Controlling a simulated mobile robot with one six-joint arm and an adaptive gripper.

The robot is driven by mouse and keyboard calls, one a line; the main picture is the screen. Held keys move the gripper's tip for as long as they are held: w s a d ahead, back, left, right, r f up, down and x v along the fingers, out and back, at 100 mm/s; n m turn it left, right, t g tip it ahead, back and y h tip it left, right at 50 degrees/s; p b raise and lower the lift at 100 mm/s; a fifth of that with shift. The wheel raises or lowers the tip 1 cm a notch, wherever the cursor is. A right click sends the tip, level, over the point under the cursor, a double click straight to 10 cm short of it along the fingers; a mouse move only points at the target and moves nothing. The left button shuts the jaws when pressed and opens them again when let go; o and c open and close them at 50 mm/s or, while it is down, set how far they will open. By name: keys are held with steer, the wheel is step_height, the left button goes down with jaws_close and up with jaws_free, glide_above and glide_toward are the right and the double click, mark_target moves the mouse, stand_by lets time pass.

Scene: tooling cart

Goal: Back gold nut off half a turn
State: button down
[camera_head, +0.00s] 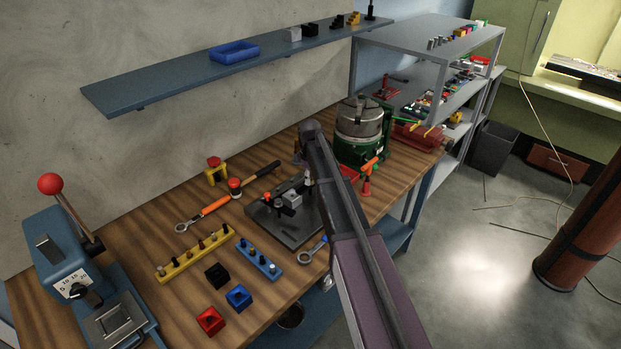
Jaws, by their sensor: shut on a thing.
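I cannot make out the gold nut in the head view. A dark fixture plate (296,236) lies on the wooden bench, with a grey block (291,199) and a red-topped clamp part on it. My own arm runs up from the bottom edge and crosses the right side of this plate. My gripper's fingers are hidden behind the arm, so I cannot see what lies between them. A small dark part shows beside the arm's upper end, too small to identify.
The wooden bench (140,222) holds an orange-handled wrench (214,206), a yellow rail (184,262) of studs, a blue rail (257,262), red and blue blocks, and a blue press (58,255). A green-based machine (358,150) stands behind the arm. A shelf (150,84) overhangs the back.

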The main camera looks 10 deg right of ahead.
steer(key=shift+n, duration=1.2)
steer(key=shift+w, duration=0.1)
steer(key=shift+c, duration=2.3)
jaws_free()
steer(key=shift+r, duration=0.1)
